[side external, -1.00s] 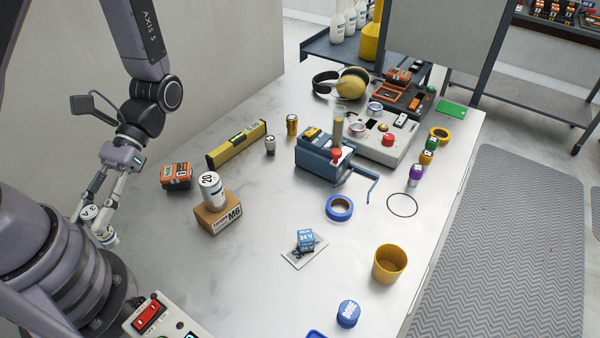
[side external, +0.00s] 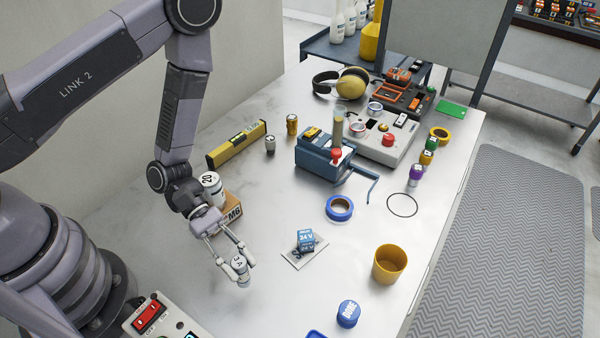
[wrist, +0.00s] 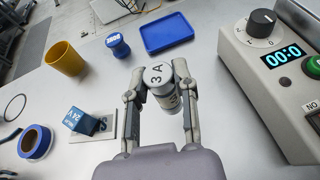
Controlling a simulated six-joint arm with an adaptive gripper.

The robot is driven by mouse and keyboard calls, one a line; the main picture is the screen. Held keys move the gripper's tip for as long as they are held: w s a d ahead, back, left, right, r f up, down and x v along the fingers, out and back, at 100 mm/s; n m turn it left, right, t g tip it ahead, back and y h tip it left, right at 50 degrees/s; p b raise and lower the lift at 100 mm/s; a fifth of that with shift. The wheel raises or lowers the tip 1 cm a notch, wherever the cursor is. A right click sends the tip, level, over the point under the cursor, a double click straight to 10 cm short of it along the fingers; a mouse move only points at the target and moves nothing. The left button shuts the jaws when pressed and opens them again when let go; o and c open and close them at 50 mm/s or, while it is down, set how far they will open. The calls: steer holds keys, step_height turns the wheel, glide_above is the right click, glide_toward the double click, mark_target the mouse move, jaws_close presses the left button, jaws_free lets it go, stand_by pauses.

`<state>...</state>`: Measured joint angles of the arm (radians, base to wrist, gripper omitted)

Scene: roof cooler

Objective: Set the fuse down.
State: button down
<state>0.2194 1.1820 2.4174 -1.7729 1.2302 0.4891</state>
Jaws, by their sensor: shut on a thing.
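The fuse is a white and silver cylinder marked 3 A (side external: 240,270), and it also shows in the wrist view (wrist: 161,76). My gripper (side external: 237,264) is shut on it, with one finger on each side. The fuse is close to upright, with its marked top showing. It is low over the bare marble bench (side external: 275,300), in front of the cardboard box. I cannot tell whether its base touches the bench.
A blue 24 V block (side external: 305,238) on a small plate stands to the right. A timer box (wrist: 275,80) is close by. A cylinder stands on the cardboard box (side external: 232,208).

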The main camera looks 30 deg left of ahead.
mark_target(241, 275)
steer(key=shift+f, duration=2.2)
steer(key=shift+f, duration=0.2)
steer(key=c, duration=0.9)
jaws_free()
steer(key=shift+r, duration=0.1)
